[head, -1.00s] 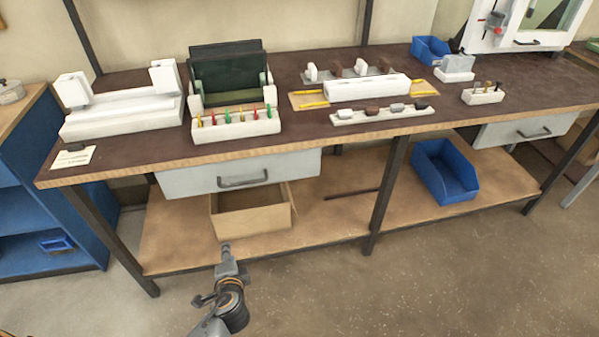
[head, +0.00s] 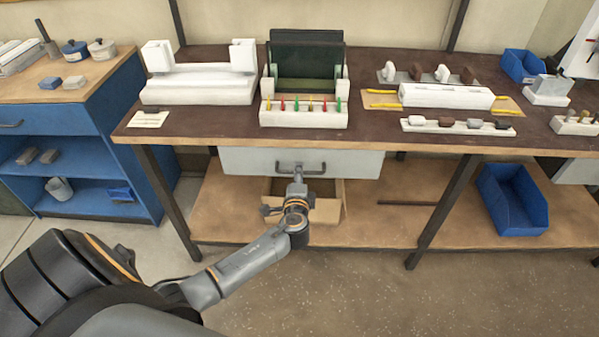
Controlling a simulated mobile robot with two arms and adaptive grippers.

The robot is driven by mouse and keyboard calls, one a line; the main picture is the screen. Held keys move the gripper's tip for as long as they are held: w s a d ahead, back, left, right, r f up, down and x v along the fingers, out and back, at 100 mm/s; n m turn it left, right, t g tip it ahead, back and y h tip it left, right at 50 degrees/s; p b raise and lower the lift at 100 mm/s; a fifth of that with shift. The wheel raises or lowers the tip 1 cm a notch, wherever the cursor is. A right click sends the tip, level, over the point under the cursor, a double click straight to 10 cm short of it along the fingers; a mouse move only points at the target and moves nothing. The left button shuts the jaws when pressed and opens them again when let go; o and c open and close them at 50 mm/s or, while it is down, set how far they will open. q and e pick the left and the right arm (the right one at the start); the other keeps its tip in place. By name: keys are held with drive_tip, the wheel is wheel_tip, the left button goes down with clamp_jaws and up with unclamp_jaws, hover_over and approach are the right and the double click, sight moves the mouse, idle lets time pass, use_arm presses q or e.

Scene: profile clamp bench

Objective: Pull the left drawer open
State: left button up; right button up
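The left drawer (head: 245,162) is a pale grey front under the workbench's left half, and it looks shut. Its dark bar handle (head: 316,171) is at the middle of the front. My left gripper (head: 298,171) reaches up from below and overlaps the middle of the handle in the head view. The fingertips are small and partly merge with the handle, so I cannot tell if they are open, or touching or gripping it. My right gripper is not in view.
A cardboard box (head: 328,210) sits on the lower shelf (head: 380,215) below the drawer, behind my gripper. A blue bin (head: 515,200) is farther right. A blue cabinet (head: 95,125) stands left. The benchtop (head: 210,125) carries white fixtures and a green-backed rack.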

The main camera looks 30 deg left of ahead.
use_arm(q)
drive_tip(key=shift+x, duration=0.9)
drive_tip(key=shift+c, duration=0.2)
clamp_jaws()
